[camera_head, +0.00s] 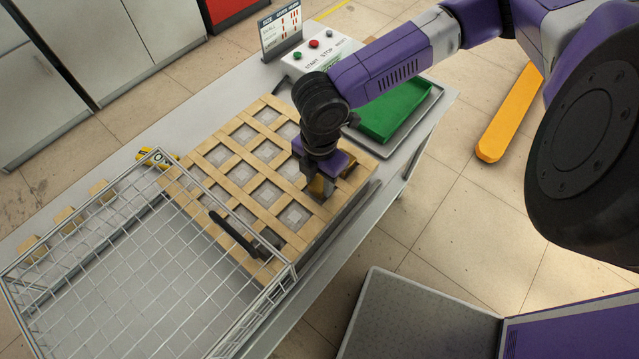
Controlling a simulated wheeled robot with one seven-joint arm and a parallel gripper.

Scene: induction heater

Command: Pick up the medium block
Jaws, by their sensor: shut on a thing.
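A wooden lattice tray (210,155) lies on the table, with grey metal blocks (294,216) of similar look sitting in its square cells. My gripper (320,187) points down at the right side of the lattice, over one of its cells. It is shut on a block there. The block is mostly hidden by the fingers, so I cannot tell its size or whether it is clear of its cell.
A wire basket (110,265) with a black handle (234,236) stands at the left and overlaps the lattice in view. A control box (315,60) with buttons and a green tray (395,108) are behind. A yellow-black object (158,156) lies by the lattice's left corner.

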